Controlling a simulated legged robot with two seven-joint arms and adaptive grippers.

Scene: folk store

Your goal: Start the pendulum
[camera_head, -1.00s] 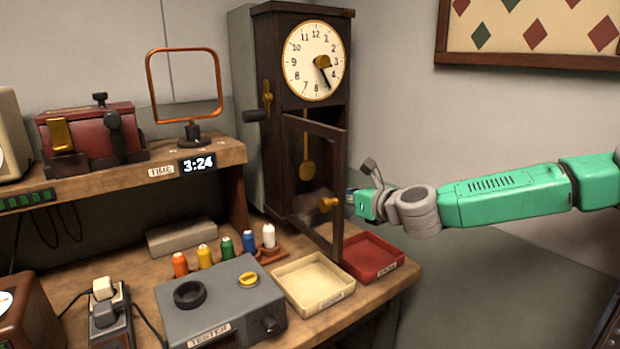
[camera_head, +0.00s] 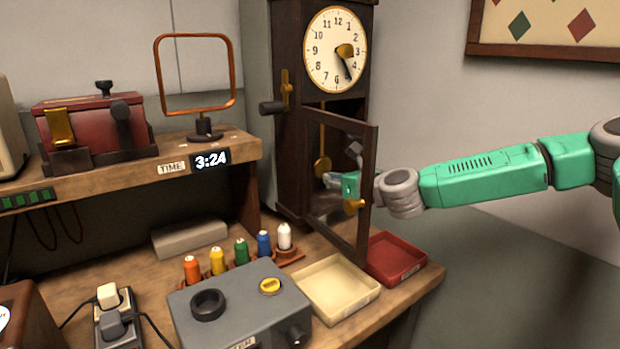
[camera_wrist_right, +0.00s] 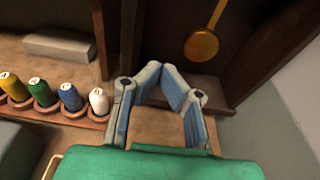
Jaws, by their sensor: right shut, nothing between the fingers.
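The dark wooden pendulum clock (camera_head: 287,160) stands at the back right of the bench, its lower door (camera_head: 341,228) swung open toward me. The brass pendulum bob (camera_head: 322,165) hangs inside the case; it also shows in the right wrist view (camera_wrist_right: 201,46), at upper right. My right gripper (camera_head: 328,180) reaches from the right behind the open door's frame, close to the bob in the head view. In the right wrist view its fingers (camera_wrist_right: 158,75) are closed together and empty, below and left of the bob, apart from it. My left gripper is not in view.
A cream tray (camera_head: 338,313) and a red tray (camera_head: 421,269) lie below the door. Several thread spools (camera_head: 241,251) stand left of the clock, behind a grey tester (camera_head: 240,304). A digital display (camera_head: 211,159) reads 3:24.

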